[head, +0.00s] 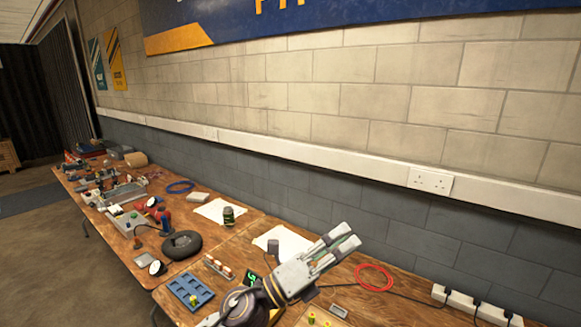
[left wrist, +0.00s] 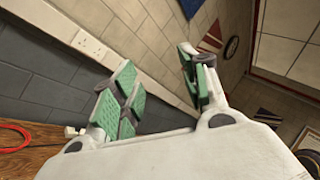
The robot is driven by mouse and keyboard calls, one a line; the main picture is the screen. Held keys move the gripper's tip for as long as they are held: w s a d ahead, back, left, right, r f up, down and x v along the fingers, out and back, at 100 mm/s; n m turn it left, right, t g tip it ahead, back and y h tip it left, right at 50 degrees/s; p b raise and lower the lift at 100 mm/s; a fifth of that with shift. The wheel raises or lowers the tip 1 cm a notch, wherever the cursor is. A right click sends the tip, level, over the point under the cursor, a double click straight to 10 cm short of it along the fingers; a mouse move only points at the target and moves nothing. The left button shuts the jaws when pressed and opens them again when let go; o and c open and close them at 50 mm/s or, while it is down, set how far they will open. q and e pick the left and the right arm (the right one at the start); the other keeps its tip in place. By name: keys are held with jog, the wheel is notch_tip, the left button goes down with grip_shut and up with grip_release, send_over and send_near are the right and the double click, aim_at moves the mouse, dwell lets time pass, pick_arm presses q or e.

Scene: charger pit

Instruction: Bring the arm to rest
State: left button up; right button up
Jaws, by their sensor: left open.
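My left gripper (head: 338,249) reaches in over the near wooden table (head: 365,310) in the head view, its fingers pointing up and to the right towards the wall. In the left wrist view its green-padded fingers (left wrist: 160,95) stand wide apart with nothing between them. My left arm below it hides part of the table. My right gripper is in neither view.
A blue tray (head: 191,291), a small battery-like rack (head: 218,267) and a red cable ring (head: 374,277) lie on the near table. A white power strip (head: 460,302) lies by the wall. The far table (head: 135,265) is cluttered. A wall socket (head: 430,181) is above.

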pick_arm(q)
jog(key=w+a+f+n+t+y, duration=0.45)
jog(key=a+n+y, duration=0.35)
jog(key=n, duration=0.4)
jog(key=w+a+f+n+t+y, duration=0.4)
jog(key=a+n+t+y, duration=0.2)
jog(key=a+n+y, duration=0.4)
jog(key=s+a+f+n+g+y, duration=0.35)
jog(key=a+f+n+g, duration=0.35)
jog(key=f, duration=0.7)
jog(key=s+a+f+n+g, duration=0.4)
jog(key=s+f, duration=0.3)
jog(key=s, duration=0.3)
jog(key=s+a+f+n+g, duration=0.3)
jog(key=s+f+g, duration=0.2)
jog(key=s+f, duration=0.45)
jog(key=s+f+g, duration=0.1)
jog(key=s+f, duration=0.1)
jog(key=f, duration=1.4)
jog(key=s+f, duration=0.2)
jog(key=f, duration=1.4)
jog(key=s+a+f, duration=0.2)
jog(key=s+f, duration=0.7)
jog(key=s, duration=0.2)
jog(key=s+a+f+g, duration=0.1)
jog(key=s+a+f, duration=0.1)
jog(key=s+f, duration=0.8)
jog(key=shift+s+a+f, duration=0.15)
jog(key=shift+s+a, duration=0.1)
jog(key=shift+s, duration=0.4)
